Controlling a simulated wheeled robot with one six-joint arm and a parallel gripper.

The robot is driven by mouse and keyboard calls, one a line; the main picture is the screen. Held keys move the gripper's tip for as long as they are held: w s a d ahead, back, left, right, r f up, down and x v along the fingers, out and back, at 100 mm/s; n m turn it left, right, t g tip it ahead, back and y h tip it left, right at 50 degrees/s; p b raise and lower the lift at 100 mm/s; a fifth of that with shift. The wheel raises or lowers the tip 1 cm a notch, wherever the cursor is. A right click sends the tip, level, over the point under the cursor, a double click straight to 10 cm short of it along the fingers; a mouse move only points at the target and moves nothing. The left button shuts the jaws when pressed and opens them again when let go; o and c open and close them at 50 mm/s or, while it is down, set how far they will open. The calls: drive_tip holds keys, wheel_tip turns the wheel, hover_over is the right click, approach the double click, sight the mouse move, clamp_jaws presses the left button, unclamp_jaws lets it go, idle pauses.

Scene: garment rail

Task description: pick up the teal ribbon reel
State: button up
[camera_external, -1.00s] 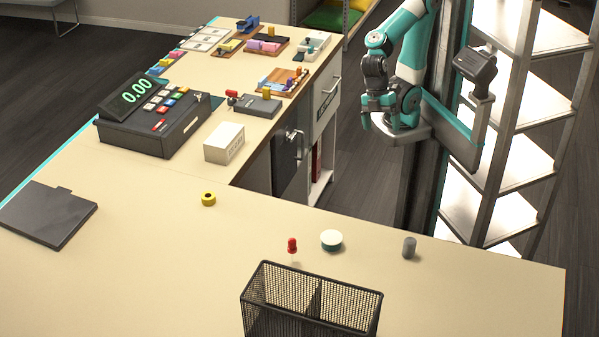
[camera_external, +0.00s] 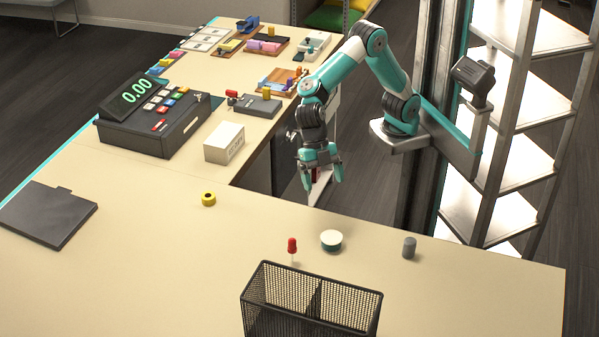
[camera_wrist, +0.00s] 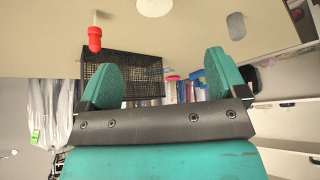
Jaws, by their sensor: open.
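A red-tipped item (camera_external: 292,246) stands close left of the reel. A grey cylinder (camera_external: 409,248) stands to its right. A black mesh basket (camera_external: 257,309) is in front. The counter's right part is clear.

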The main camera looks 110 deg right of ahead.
drive_tip(key=p, duration=0.2)
approach(331, 236)
drive_tip(key=x, duration=0.5)
drive_tip(key=shift+s+a+r, duration=0.15)
drive_tip(key=shift+s+a, duration=0.15)
drive_tip(key=x, duration=0.2)
drive_tip(key=p+x, duration=0.2)
drive_tip(key=x, duration=0.1)
drive_tip(key=shift+w+f, duration=0.35)
drive_tip(key=shift+f, duration=0.05)
drive_tip(key=shift+d, duration=0.1)
drive_tip(key=c, duration=0.9)
